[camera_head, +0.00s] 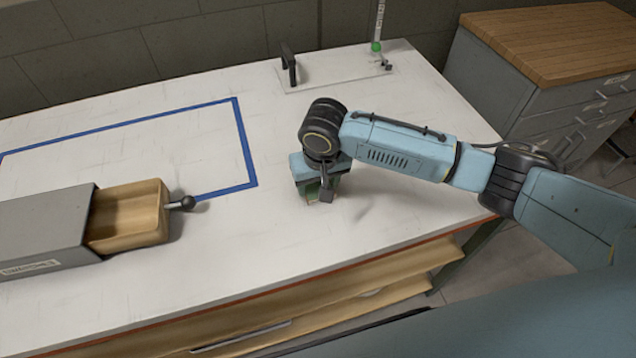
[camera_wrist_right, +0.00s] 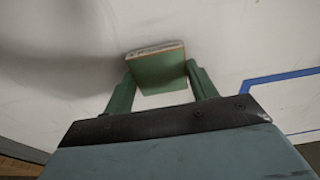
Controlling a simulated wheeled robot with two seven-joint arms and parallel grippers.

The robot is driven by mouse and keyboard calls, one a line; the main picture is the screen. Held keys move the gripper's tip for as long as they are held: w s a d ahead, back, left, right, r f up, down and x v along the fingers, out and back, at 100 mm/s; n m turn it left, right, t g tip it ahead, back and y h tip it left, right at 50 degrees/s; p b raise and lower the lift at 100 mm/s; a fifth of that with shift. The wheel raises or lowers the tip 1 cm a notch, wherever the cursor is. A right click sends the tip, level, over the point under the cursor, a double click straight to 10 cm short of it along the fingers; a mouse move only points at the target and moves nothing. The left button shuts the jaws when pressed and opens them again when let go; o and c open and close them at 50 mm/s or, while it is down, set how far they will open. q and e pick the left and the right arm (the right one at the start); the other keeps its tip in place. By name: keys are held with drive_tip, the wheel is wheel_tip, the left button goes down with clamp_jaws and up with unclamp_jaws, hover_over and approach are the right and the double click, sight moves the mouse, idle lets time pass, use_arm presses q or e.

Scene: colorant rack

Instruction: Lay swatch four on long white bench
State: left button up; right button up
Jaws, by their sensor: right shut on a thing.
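A green swatch (camera_wrist_right: 158,70) with a pale edge is between the fingers of my right gripper (camera_wrist_right: 160,85) in the right wrist view. The fingers are shut on it. No number shows on it. In the head view my right gripper (camera_head: 320,192) points down at the long white bench (camera_head: 250,285), right of the blue outline. The swatch is mostly hidden there by the gripper. I cannot tell whether the swatch touches the bench top. My left gripper is not in view.
A grey box (camera_head: 45,225) with an open wooden drawer (camera_head: 130,215) and black knob stands on the bench at left. Blue tape (camera_head: 243,140) marks a rectangle behind it. A clear plate with a stand (camera_head: 335,72) is at the back. A grey cabinet (camera_head: 560,85) stands at right.

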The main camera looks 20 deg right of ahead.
drive_tip(key=shift+f, duration=0.15)
drive_tip(key=o, duration=0.5)
drive_tip(key=shift+f, duration=0.1)
drive_tip(key=o, duration=0.5)
drive_tip(key=r, duration=0.4)
drive_tip(key=s+r+p, duration=0.1)
drive_tip(key=r, duration=0.3)
drive_tip(key=r+p, duration=0.1)
drive_tip(key=r, duration=0.3)
drive_tip(key=shift+s+r, duration=0.1)
drive_tip(key=shift+s, duration=0.3)
